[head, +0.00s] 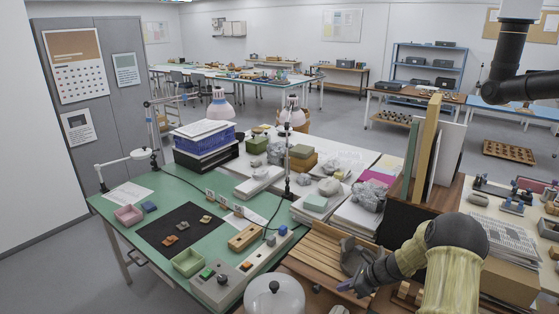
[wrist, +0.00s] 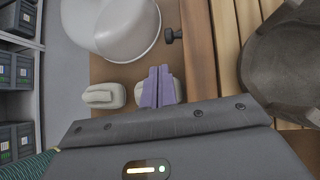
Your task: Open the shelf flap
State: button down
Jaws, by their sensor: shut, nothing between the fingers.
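My gripper (head: 346,286) is low over the near end of the bench in the head view. Its two purple fingers are pressed together, and nothing shows between them. In the wrist view the shut fingers (wrist: 158,88) are over a pale rounded block and hide part of it. A slatted wooden panel (head: 322,243) lies behind the gripper; its slats and edge board show at the right of the wrist view (wrist: 200,60). I cannot tell whether this panel is the shelf flap. A small dark knob (wrist: 173,35) sits beside the edge board.
A white dome (head: 274,296) stands left of my gripper. A second pale block (wrist: 103,96) lies left of the fingers. A dark grey curved object (wrist: 285,60) rests over the slats. Upright boards (head: 425,150) stand behind my arm. Open floor (wrist: 62,75) shows beyond the wooden surface.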

jog(key=s+a+r+n+h, duration=0.2)
jog(key=s+r+n, duration=0.3)
jog(key=s+n, duration=0.3)
jog(key=s+a+r+n+g+h, duration=0.1)
jog(key=s+a+r+n+h, duration=0.2)
jog(key=s+r+n, duration=0.3)
jog(key=s+a+r+n+h, duration=0.2)
jog(key=s+a+r+n, duration=0.2)
jog(key=s+n, duration=0.7)
jog(key=shift+v, duration=1.25)
